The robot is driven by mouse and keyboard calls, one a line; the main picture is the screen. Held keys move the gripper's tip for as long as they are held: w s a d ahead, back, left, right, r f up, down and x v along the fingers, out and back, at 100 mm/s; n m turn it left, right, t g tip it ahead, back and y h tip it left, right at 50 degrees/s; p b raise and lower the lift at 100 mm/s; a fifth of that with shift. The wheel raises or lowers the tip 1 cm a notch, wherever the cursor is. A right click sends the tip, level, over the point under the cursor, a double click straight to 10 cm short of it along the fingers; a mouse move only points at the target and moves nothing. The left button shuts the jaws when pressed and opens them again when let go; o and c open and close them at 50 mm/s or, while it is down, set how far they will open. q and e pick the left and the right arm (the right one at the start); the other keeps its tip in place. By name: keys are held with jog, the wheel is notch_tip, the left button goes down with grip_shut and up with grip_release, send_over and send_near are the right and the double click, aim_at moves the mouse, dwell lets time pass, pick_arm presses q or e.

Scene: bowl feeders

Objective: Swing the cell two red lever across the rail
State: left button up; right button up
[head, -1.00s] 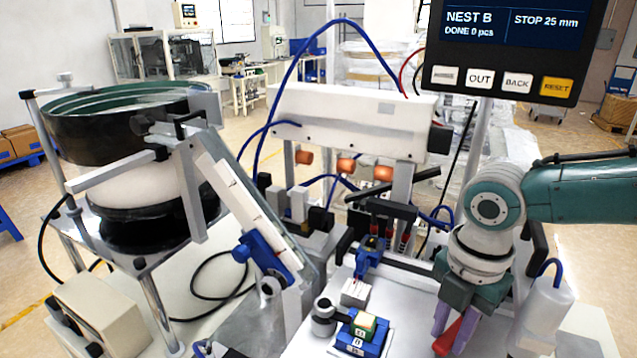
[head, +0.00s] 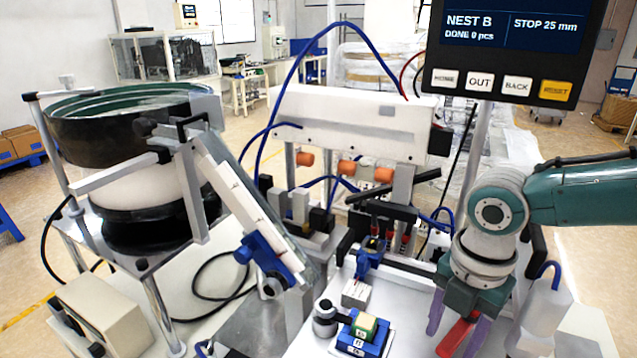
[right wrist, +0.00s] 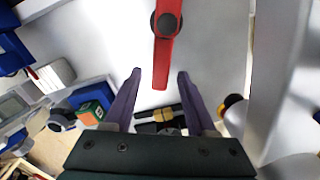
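A red lever (head: 459,334) lies low on the right side of the white plate in the head view. In the right wrist view the red lever (right wrist: 162,62) hangs from a round black pivot, its free end between my fingertips. My right gripper (head: 452,343) is over the lever, with its purple fingers apart. In the right wrist view the right gripper (right wrist: 159,73) is open, with a gap on both sides of the lever. A dark rail (head: 412,266) crosses the back of the plate. No cell label is readable. My left gripper is out of view.
A blue block with a green and tan part (head: 364,327) sits left of the gripper. A white bottle (head: 543,304) stands close on the right. A bowl feeder (head: 130,125) is at the left, and a display (head: 505,45) hangs above. Bare plate lies between block and gripper.

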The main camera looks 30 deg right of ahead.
notch_tip(320, 180, up, 10)
dwell(0.7)
